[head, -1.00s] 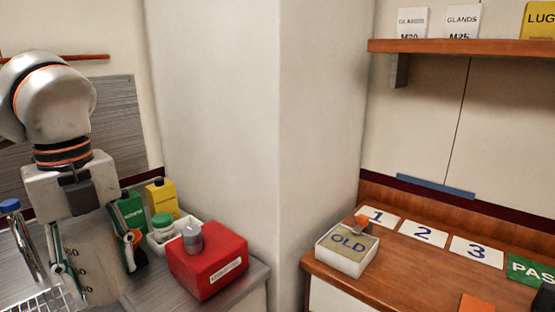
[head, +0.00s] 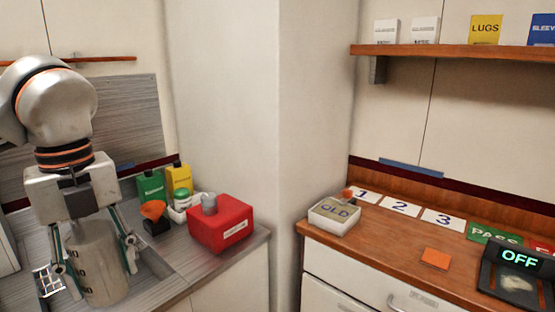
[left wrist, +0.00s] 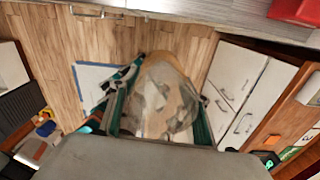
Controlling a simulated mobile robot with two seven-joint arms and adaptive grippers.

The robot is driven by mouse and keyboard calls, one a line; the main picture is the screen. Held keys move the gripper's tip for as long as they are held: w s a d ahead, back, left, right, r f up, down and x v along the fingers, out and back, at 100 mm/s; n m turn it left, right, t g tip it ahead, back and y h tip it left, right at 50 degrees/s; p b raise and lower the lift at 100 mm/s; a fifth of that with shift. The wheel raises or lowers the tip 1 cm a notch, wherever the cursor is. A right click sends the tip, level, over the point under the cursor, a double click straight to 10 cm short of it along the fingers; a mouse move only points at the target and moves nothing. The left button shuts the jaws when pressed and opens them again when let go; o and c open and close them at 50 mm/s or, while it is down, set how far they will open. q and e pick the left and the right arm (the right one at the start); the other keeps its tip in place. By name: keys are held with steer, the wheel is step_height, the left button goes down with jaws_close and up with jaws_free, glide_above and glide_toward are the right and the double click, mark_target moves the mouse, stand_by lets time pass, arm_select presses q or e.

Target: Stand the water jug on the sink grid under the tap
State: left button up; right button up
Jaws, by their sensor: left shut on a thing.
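The water jug (head: 98,265) is a translucent grey vessel with dark marks on its side. It is upright in the head view. My left gripper (head: 97,258) is shut on it, a teal-edged finger on each side. The jug also shows between the fingers in the left wrist view (left wrist: 158,98), with wooden floor behind it. The sink grid (head: 48,281) shows in part at the lower left of the head view, left of the jug and partly hidden by it and the gripper. I cannot make out the tap in the current views. My right gripper is not in view.
Behind the jug's right side stand an orange-topped dark item (head: 154,217), green (head: 151,187) and yellow (head: 179,178) containers and a red box (head: 221,224). A wall corner separates this counter from the wooden worktop (head: 385,250), which holds a white tray (head: 334,217) and numbered cards.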

mark_target(127, 285)
arm_select(q)
steer(key=shift+w+f+m, duration=0.2)
steer(key=shift+f+m, duration=0.1)
steer(key=shift+m, duration=0.4)
steer(key=m, duration=0.1)
steer(key=w+f+m, duration=0.1)
steer(key=m, duration=0.1)
steer(key=shift+w+d+f, duration=0.1)
steer(key=shift+w+f, duration=0.2)
steer(key=m, duration=0.1)
steer(key=f+m, duration=0.1)
steer(key=m, duration=0.1)
steer(key=shift+w, duration=0.1)
steer(key=m, duration=0.1)
steer(key=f+m, duration=0.1)
steer(key=m, duration=0.2)
steer(key=shift+w+d+f, duration=0.15)
steer(key=shift+w+f, duration=0.2)
steer(key=m, duration=0.2)
steer(key=f+m, duration=0.2)
steer(key=m, duration=0.1)
steer(key=shift+w+d+m+p, duration=0.1)
steer(key=shift+w+m+p, duration=0.2)
step_height(127, 285, down, 12)
steer(key=w+d+m, duration=0.1)
steer(key=m, duration=2.7)
steer(key=shift+d+p, duration=0.15)
steer(key=shift+p, duration=0.25)
steer(key=shift+w, duration=0.1)
